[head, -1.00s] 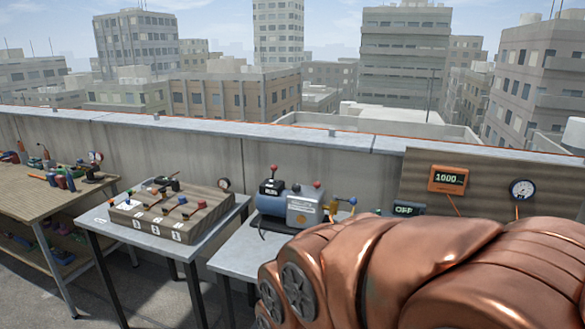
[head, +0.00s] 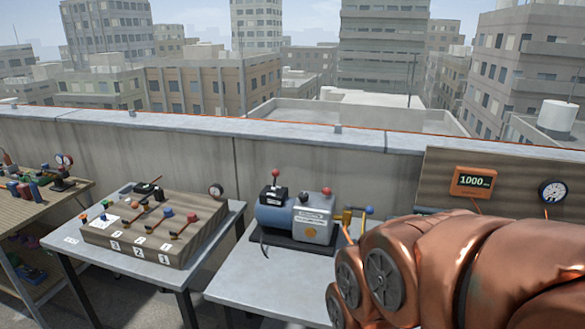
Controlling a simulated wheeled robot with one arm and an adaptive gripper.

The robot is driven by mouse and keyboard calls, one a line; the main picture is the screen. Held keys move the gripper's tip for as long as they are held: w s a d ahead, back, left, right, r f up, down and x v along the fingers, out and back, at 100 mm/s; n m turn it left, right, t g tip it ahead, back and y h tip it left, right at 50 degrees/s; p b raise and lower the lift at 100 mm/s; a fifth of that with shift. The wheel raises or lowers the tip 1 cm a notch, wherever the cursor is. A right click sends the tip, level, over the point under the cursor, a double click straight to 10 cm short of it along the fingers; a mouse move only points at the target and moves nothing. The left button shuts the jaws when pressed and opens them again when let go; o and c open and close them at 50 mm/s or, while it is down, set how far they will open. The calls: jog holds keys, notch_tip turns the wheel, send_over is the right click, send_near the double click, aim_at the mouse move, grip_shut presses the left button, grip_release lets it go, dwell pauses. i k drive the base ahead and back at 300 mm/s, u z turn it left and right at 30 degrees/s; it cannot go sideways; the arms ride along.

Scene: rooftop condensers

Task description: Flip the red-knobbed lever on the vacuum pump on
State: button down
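The vacuum pump (head: 312,222), with a blue cylinder and a grey box, stands on a grey table at the middle. A black switch box (head: 273,197) sits on the blue cylinder. From it a lever with a red knob (head: 275,173) stands about upright. A second red knob or cap (head: 326,191) sits on top of the grey box. A yellow fitting with a blue-knobbed handle (head: 369,210) is at the pump's right side. My copper-coloured arm fills the lower right, to the right of the pump. My gripper is not in view.
A wooden valve block (head: 150,228) with several small levers stands on the table to the left. A wooden panel (head: 510,170) with an orange display (head: 474,182) reading 1000 and a round gauge (head: 552,192) is behind my arm. A parapet (head: 200,126) runs behind the tables.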

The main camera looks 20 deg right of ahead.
aim_at(275, 173)
jog(key=u, duration=0.4)
jog(key=i, duration=0.85)
jog(key=u, duration=0.05)
